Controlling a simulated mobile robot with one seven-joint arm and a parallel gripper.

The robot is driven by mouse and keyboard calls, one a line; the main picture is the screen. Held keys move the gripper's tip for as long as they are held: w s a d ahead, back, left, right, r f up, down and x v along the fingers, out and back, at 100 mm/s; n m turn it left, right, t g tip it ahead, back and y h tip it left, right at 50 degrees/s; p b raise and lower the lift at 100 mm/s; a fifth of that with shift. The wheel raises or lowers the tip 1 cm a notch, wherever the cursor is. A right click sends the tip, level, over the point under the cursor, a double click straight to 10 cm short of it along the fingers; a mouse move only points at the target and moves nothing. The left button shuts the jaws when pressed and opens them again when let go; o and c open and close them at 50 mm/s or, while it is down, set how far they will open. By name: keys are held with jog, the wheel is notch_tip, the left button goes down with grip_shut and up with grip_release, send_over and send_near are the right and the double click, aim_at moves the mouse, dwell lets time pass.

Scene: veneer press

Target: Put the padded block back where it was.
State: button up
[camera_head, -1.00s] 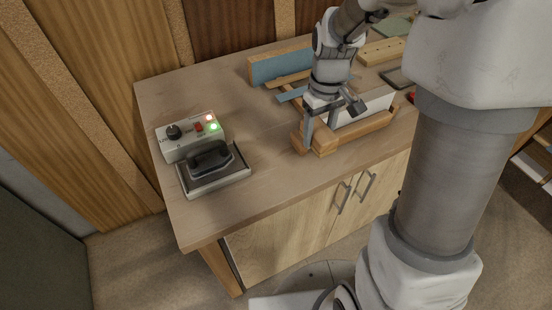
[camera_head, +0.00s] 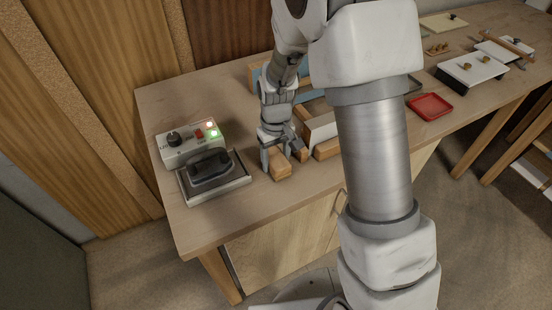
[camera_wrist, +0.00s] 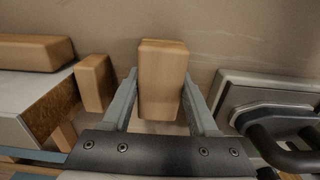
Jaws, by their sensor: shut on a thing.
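My gripper (camera_head: 283,160) is shut on a wooden block (camera_head: 280,167), taken to be the padded block, near the front of the bench. In the wrist view, the block (camera_wrist: 163,78) sits between both fingers of my gripper (camera_wrist: 160,85). No padding shows on its visible faces. I cannot tell whether it touches the bench top. To its right in the head view is a press assembly with a white-faced panel (camera_head: 319,131) and a wooden front bar (camera_head: 327,149). A smaller wooden block (camera_wrist: 95,82) stands beside the panel in the wrist view, apart from the held block.
A dark-handled iron (camera_head: 212,167) on a metal plate is close left of my gripper. A control box (camera_head: 190,144) with lit lamps stands behind it. A red tray (camera_head: 431,106) lies farther right. My arm hides part of the press. Bare bench top lies in front.

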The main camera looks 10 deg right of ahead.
aim_at(276, 157)
jog(key=shift+f, duration=0.15)
jog(key=o, duration=1.4)
notch_tip(276, 157, up, 12)
jog(key=r, duration=0.1)
jog(key=s+d+r+m+t, duration=0.2)
jog(key=s+d+r, duration=0.2)
jog(key=s, duration=0.5)
jog(key=s+d+r+m+t, duration=0.2)
jog(key=s+d+r+t, duration=0.1)
jog(key=s+r, duration=0.6)
jog(key=shift+s+d+r+t+p, duration=0.3)
jog(key=shift+s+d+p, duration=0.2)
jog(key=shift+d, duration=0.2)
